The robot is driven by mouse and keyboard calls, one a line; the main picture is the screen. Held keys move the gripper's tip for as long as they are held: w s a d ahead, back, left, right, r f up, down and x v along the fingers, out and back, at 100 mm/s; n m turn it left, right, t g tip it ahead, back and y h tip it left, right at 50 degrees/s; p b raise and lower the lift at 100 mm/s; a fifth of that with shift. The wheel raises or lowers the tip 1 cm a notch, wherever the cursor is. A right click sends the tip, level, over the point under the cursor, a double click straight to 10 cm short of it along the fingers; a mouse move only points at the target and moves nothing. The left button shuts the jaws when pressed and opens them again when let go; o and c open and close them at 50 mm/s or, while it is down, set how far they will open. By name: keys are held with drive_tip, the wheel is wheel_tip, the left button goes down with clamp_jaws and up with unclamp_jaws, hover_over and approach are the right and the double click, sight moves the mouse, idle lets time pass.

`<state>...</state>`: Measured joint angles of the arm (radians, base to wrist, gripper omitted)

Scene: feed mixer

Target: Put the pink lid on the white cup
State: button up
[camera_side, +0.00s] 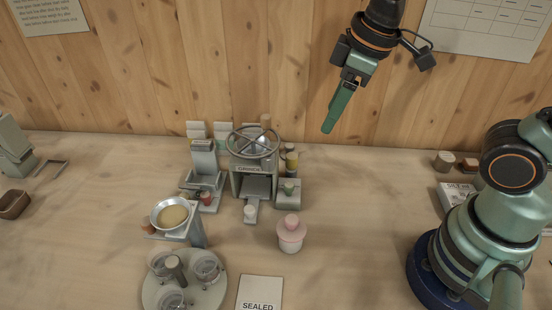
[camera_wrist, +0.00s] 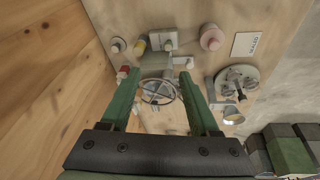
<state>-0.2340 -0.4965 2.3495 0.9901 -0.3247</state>
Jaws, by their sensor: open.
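The pink lid (camera_side: 291,229) has a rounded knob and sits on top of a pale, whitish cup (camera_side: 291,246), which stands upright on the table right of the grinder. The lid covers the cup's mouth; I cannot tell how firmly it is seated. In the wrist view the pink lid (camera_wrist: 211,37) shows from above and hides most of the cup. My gripper (camera_side: 328,130) is raised high above the table near the back wall, well apart from the cup. In the wrist view my gripper (camera_wrist: 158,74) has its two green fingers spread, with nothing held.
A grinder with a handwheel (camera_side: 252,142) stands left of the cup, with a small white container (camera_side: 250,212) at its front. A bowl of meal (camera_side: 173,215) and a round turntable with clear cups (camera_side: 215,292) are front left. A "SEALED" card (camera_side: 260,290) lies in front. Table right of the cup is clear.

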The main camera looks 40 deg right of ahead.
drive_tip(key=d+r+m+t, duration=0.1)
drive_tip(key=d+m+t, duration=0.1)
drive_tip(key=d+m, duration=0.4)
drive_tip(key=shift+s+d+r+h, duration=0.25)
drive_tip(key=shift+d+h, duration=0.15)
drive_tip(key=shift+d, duration=0.1)
idle(0.6)
